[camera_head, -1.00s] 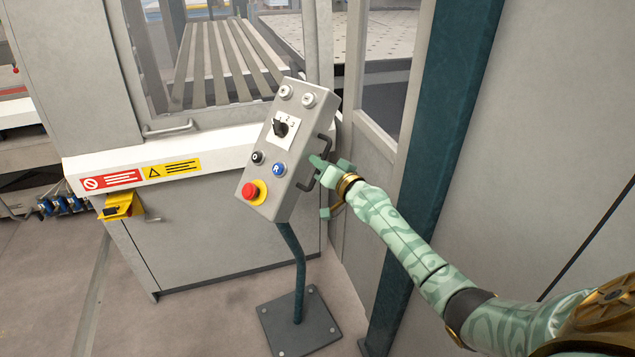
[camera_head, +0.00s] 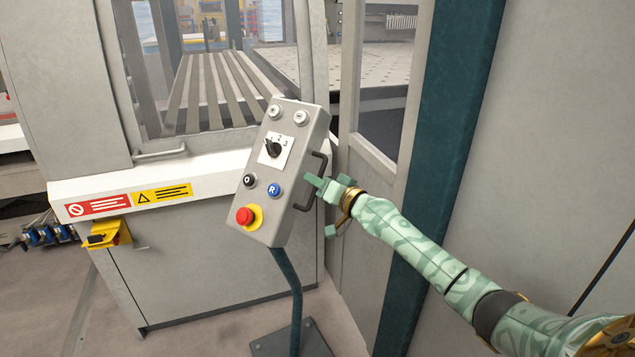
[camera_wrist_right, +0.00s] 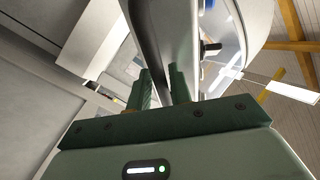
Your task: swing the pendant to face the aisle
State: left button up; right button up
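The pendant (camera_head: 262,205) is a grey tilted control box on a bent dark post (camera_head: 292,290). Its face, with a rotary switch, several buttons and a red stop button (camera_head: 244,216), points toward me and somewhat left. A dark bar handle (camera_head: 321,160) is on its right side. My right gripper (camera_head: 315,183) is at that handle. In the right wrist view its two green fingers (camera_wrist_right: 163,88) are close together with a dark bar between them, so it appears shut on the handle. The fingertips' contact is partly hidden. My left gripper is not in view.
A grey machine cabinet (camera_head: 215,260) with warning labels (camera_head: 130,201) stands behind and left of the pendant. A dark teal column (camera_head: 440,150) and grey wall panel (camera_head: 560,130) stand to the right, close to my arm. The post's base plate (camera_head: 310,340) rests on the floor.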

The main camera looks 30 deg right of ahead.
aim_at(307, 160)
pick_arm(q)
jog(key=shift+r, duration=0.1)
pick_arm(e)
jog(key=shift+r, duration=0.1)
